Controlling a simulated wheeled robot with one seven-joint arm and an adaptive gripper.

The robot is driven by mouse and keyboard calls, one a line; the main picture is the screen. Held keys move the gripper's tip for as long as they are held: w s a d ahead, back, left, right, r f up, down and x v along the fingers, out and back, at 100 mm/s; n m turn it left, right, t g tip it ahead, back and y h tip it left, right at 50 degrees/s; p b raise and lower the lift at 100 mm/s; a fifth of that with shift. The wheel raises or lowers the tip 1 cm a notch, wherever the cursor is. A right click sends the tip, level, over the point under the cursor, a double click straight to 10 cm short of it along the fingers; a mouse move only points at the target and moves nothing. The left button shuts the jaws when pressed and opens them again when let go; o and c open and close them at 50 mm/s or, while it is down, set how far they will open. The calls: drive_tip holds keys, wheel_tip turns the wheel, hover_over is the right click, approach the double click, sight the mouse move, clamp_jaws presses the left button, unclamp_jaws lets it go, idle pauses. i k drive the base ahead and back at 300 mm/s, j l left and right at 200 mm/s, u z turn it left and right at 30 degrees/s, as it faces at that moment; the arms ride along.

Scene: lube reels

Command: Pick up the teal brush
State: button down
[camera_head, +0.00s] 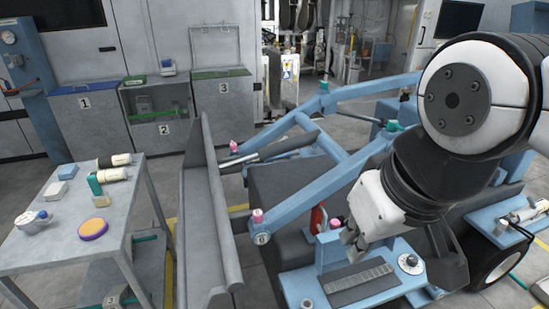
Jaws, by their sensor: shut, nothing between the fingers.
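I cannot surely make out a teal brush. A teal upright piece (95,184) stands on the grey table at the left, beside a white and black cylinder (113,174); it is too small to tell whether it is the brush. My gripper (352,240) is shut and empty, pointing down at the right of the middle, above or near the blue platform (295,286). It is well apart from the table. My arm hides part of the blue machine behind it.
The grey table (60,245) also bears a purple-rimmed yellow disc (93,229), a white pot (32,222) and small blocks. A tall grey panel (205,215) stands between table and blue frame (320,190). A dark ribbed strip (358,282) lies on the platform. Numbered bins line the back wall.

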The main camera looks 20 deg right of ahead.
sight(101, 198)
drive_tip(key=l+z, duration=0.25)
drive_tip(key=i+l+z, duration=0.25)
drive_tip(key=u, duration=1.5)
drive_tip(key=k+z, duration=0.1)
drive_tip(key=z, duration=0.95)
drive_tip(key=j+z, duration=0.1)
drive_tip(key=j, duration=0.6)
drive_tip(key=k+j, duration=0.1)
drive_tip(key=j, duration=0.55)
drive_tip(key=j+z, duration=0.15)
drive_tip(key=j, duration=0.55)
